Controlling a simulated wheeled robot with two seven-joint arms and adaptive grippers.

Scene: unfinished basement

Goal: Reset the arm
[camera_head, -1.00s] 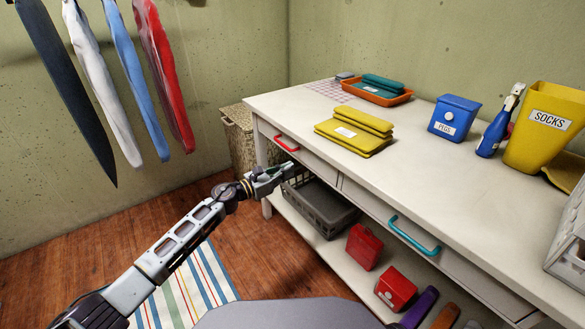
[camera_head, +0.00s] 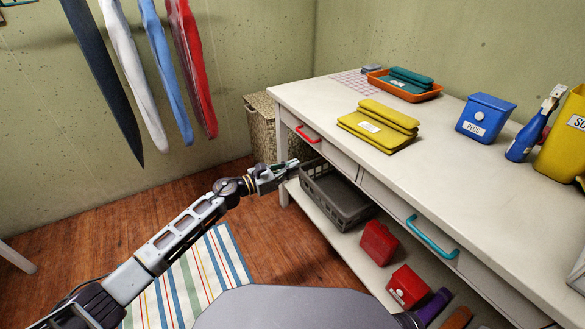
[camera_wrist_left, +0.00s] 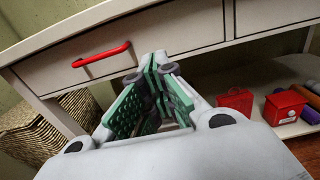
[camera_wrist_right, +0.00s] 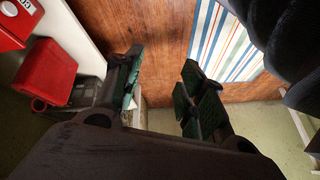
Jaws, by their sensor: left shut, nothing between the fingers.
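My left arm reaches in from the left in the head view. Its gripper (camera_head: 292,165) is in front of the white table's near left end, below the red drawer handle (camera_head: 307,134) and beside the grey basket (camera_head: 335,197). In the left wrist view the gripper (camera_wrist_left: 157,62) has its green-padded fingers closed together with nothing between them; the red handle shows to its left. My right gripper (camera_wrist_right: 164,62) shows only in its wrist view. Its fingers are apart and empty, pointing toward the wooden floor.
The table (camera_head: 440,140) holds yellow folded cloths (camera_head: 378,127), an orange tray (camera_head: 412,97), a blue bin (camera_head: 486,118) and a blue spray bottle (camera_head: 524,140). Red boxes (camera_head: 379,243) sit on its lower shelf. Cloths hang on the left wall. Floor around the striped rug (camera_head: 200,280) is clear.

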